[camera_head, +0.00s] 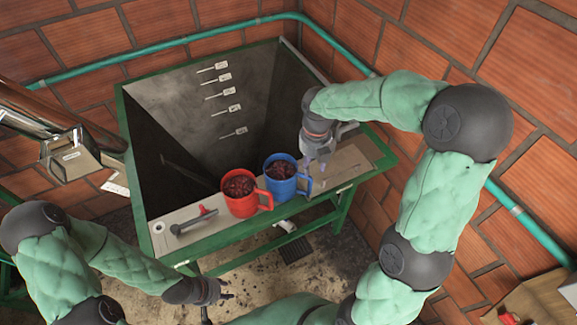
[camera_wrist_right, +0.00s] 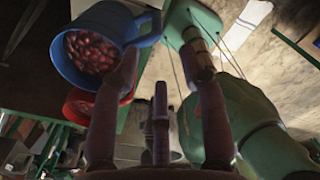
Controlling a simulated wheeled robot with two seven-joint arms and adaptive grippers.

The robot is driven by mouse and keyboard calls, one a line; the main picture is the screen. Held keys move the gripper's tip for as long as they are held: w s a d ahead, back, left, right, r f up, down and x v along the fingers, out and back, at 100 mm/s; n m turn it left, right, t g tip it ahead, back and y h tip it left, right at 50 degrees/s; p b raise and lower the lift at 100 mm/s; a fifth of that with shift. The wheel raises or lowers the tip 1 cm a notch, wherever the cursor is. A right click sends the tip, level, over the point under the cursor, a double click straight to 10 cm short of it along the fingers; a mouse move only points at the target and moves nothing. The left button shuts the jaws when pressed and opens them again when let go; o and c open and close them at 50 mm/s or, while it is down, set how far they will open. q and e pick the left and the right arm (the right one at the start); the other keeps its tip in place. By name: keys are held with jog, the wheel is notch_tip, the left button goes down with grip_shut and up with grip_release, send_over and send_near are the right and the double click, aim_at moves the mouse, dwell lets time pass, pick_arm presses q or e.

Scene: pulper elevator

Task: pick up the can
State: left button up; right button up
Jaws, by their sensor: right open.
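Two cans with handles stand side by side on the front ledge, both filled with dark red cherries: a red can (camera_head: 240,205) and, to its right, a blue can (camera_head: 279,189). My right gripper (camera_head: 318,164) points down just right of the blue can, near its handle. In the right wrist view, the open fingers (camera_wrist_right: 163,65) are empty, and the handle of the blue can (camera_wrist_right: 84,70) is close to the left fingertip. The red can (camera_wrist_right: 80,104) shows partly behind it. My left gripper (camera_head: 217,303) is low in front of the ledge, fingers apart and empty.
The ledge belongs to a deep green-framed grey tank (camera_head: 150,100) with several small labels inside. A tool with a red part (camera_head: 195,219) lies on the ledge left of the cans. Brick walls and a green pipe (camera_head: 200,36) close off the back and right.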

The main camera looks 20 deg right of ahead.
aim_at(310, 181)
jog(key=shift+w+f+p, duration=0.15)
jog(key=shift+f+p, duration=0.1)
jog(key=shift+f, duration=2.4)
jog(key=shift+w+f+p, duration=0.15)
jog(key=shift+f+p, duration=0.1)
jog(key=shift+f, duration=2.4)
grip_shut()
jog(key=shift+w+r, duration=0.1)
